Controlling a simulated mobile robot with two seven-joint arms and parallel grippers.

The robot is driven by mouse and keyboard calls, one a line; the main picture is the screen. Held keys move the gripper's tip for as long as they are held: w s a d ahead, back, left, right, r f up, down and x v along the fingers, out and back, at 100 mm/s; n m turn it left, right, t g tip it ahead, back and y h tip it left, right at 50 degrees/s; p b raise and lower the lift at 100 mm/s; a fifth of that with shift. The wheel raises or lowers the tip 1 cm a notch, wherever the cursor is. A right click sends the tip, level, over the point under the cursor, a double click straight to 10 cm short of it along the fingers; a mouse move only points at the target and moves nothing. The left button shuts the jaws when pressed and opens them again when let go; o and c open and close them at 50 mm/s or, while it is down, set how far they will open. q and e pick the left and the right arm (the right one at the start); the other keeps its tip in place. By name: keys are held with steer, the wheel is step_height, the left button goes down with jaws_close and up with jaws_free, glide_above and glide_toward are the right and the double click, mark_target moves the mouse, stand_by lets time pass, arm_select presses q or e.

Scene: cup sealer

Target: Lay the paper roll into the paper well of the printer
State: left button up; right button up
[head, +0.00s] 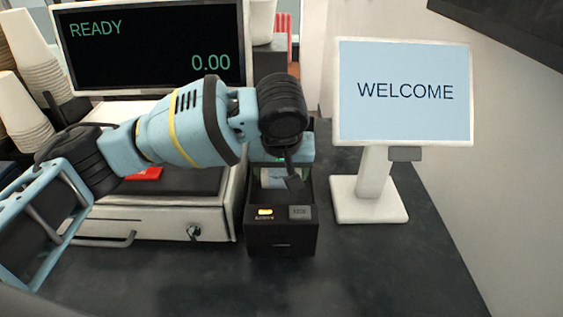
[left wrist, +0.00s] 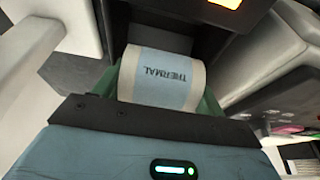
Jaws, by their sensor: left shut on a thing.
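The paper roll (left wrist: 160,78) is white with a blue band marked THERMAL, lying between the green-sided fingers of my left gripper (left wrist: 160,92). In the head view, a small part of the roll (head: 276,178) shows below my left gripper (head: 281,172), within the outline of the well. The printer (head: 281,239) is a black box with an orange light and a grey button on its front top. My gripper is shut on the roll and points down over the open paper well. My wrist hides much of the well, and I cannot tell whether the roll touches its floor.
A cash drawer (head: 165,219) with a READY screen (head: 150,45) stands close on the printer's left. A WELCOME display (head: 403,92) on a white stand is close on the right. Stacked cups (head: 35,70) are far left. The dark counter (head: 380,275) in front is clear.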

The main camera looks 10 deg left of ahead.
arm_select(q)
steer(key=shift+f, duration=4.1)
steer(key=o, duration=1.2)
steer(key=shift+o, duration=0.2)
steer(key=shift+w+r, duration=0.15)
steer(key=shift+r, duration=3.5)
